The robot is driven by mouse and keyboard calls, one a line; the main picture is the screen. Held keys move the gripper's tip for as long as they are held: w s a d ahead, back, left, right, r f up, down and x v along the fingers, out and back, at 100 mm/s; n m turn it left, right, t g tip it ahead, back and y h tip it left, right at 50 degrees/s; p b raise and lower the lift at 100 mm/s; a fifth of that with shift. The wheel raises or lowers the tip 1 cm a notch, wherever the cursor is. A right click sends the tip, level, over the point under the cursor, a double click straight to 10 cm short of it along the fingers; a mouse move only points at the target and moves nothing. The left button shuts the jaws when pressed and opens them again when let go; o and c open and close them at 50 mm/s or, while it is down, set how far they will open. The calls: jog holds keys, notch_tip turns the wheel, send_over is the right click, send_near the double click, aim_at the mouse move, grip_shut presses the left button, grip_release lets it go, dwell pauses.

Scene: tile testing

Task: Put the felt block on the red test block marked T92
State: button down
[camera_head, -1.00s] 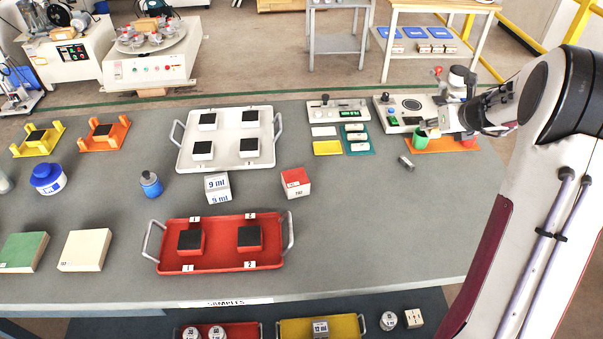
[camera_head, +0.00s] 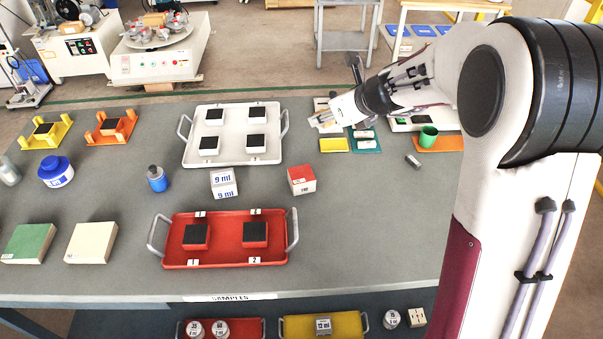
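The red test block (camera_head: 301,174) has a red top and white sides with a small dark mark, too small to read surely. It stands on the grey table, right of the white 9 ml block. My gripper (camera_head: 322,121) is at the back of the table, over the place of a small white pad and a grey device, mostly hiding both. Its fingers are small and pale here, and I cannot tell whether they hold anything. I cannot tell surely which thing is the felt block; a small dark grey block (camera_head: 413,160) lies alone right of the teal mat.
A white tray (camera_head: 188,158) and a red tray (camera_head: 170,258) hold dark-topped blocks. A yellow pad (camera_head: 334,145), a teal mat (camera_head: 368,148) and a green cup (camera_head: 429,137) stand at the back. The table right of the red block is clear.

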jog(key=s+a+n+g+y, duration=0.1)
jog(key=s+a+n, duration=0.1)
jog(key=s+a, duration=0.3)
jog(key=shift+a+f, duration=0.35)
jog(key=shift+f, duration=0.1)
send_over(293, 168)
jog(key=s+d, duration=0.2)
jog(key=shift+s+f, duration=0.15)
jog(key=shift+f, duration=2.95)
jog(key=shift+f, duration=1.9)
jog(key=shift+f, duration=0.1)
jog(key=c, duration=1.7)
grip_release()
